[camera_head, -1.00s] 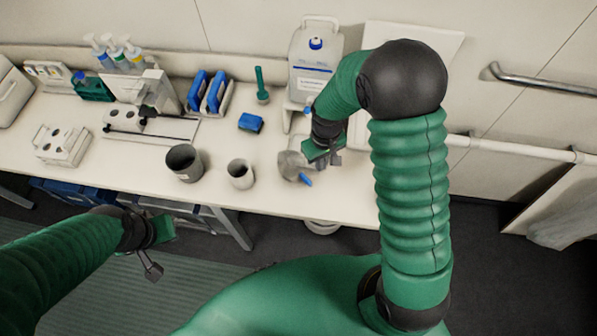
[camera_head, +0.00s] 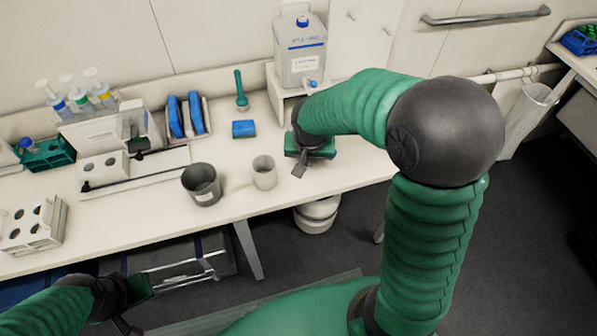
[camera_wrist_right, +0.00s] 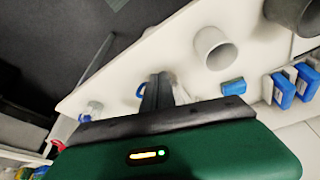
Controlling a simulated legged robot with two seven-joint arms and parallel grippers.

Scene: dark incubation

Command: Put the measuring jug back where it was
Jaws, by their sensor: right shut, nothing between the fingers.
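My right gripper (camera_head: 299,170) is over the bench beside the white beaker (camera_head: 264,173), its fingers together with nothing between them. The same closed fingers show in the right wrist view (camera_wrist_right: 157,95). I cannot make out the measuring jug in the head view; my right gripper and forearm cover part of the bench. In the right wrist view a small clear object with blue (camera_wrist_right: 90,109) is near the bench edge, and a blue-edged piece shows beside the fingers; I cannot tell whether either is the jug. My left gripper (camera_head: 128,308) is low at the left, clear of the bench.
A dark grey beaker (camera_head: 201,186) stands left of the white one. A blue block (camera_head: 243,129) and blue racks lie behind. A large jerrycan (camera_head: 301,50) stands on a raised stand at the back. The bench front (camera_head: 290,199) is bare.

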